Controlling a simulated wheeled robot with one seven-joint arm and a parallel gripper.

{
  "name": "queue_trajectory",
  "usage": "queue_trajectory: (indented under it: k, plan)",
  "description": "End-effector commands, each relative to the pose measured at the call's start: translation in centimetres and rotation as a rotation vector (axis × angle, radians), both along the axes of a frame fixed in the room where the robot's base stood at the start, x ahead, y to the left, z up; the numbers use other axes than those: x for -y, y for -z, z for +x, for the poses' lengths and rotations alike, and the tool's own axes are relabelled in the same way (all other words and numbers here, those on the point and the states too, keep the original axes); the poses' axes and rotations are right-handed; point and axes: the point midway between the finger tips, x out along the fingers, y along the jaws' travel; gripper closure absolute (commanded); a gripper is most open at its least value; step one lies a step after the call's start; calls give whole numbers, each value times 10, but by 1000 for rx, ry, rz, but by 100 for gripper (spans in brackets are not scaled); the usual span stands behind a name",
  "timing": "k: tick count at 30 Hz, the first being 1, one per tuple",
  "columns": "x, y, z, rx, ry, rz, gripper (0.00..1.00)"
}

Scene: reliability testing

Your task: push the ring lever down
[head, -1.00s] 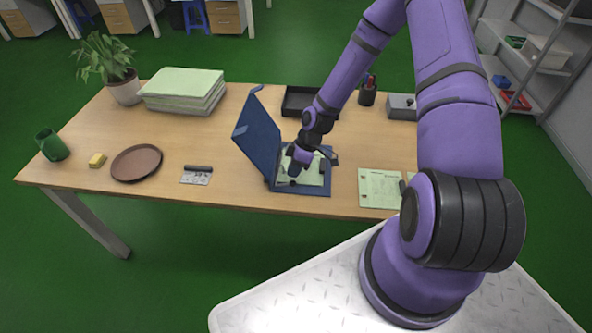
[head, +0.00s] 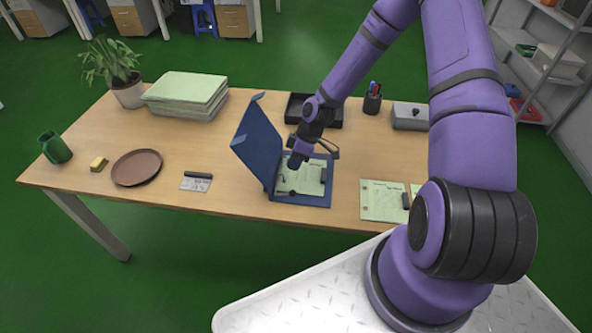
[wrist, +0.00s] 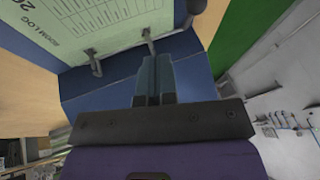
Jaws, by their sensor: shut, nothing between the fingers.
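A blue ring binder (head: 315,199) lies open on the desk, its cover (head: 258,145) tilted up on the left. A pale green printed sheet (head: 298,178) lies inside it. My gripper (head: 293,162) is shut and empty, pointing down over the binder, close to the upright cover. In the wrist view the closed fingertips (wrist: 155,66) are in front of the blue binder (wrist: 88,88), near the sheet's edge (wrist: 75,22). Two grey metal ring parts (wrist: 96,64) stand at that edge. I cannot single out the ring lever for sure, or tell whether the fingers touch anything.
A black tray (head: 320,120), pen cup (head: 372,102) and grey box (head: 408,116) stand behind my gripper. Loose green sheets (head: 383,203) lie to the right. A card (head: 195,184), brown plate (head: 136,168) and paper stack (head: 188,95) are to the left.

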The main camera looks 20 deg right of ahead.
Motion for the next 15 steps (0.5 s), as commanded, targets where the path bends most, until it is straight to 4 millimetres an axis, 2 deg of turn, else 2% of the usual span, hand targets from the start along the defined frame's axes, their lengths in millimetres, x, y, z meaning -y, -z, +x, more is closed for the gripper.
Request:
queue_trajectory:
  k: [9,15]
  plan:
    - [39,-40,-6,2,1,0,100]
    - [54,-56,-9,1,-1,1,100]
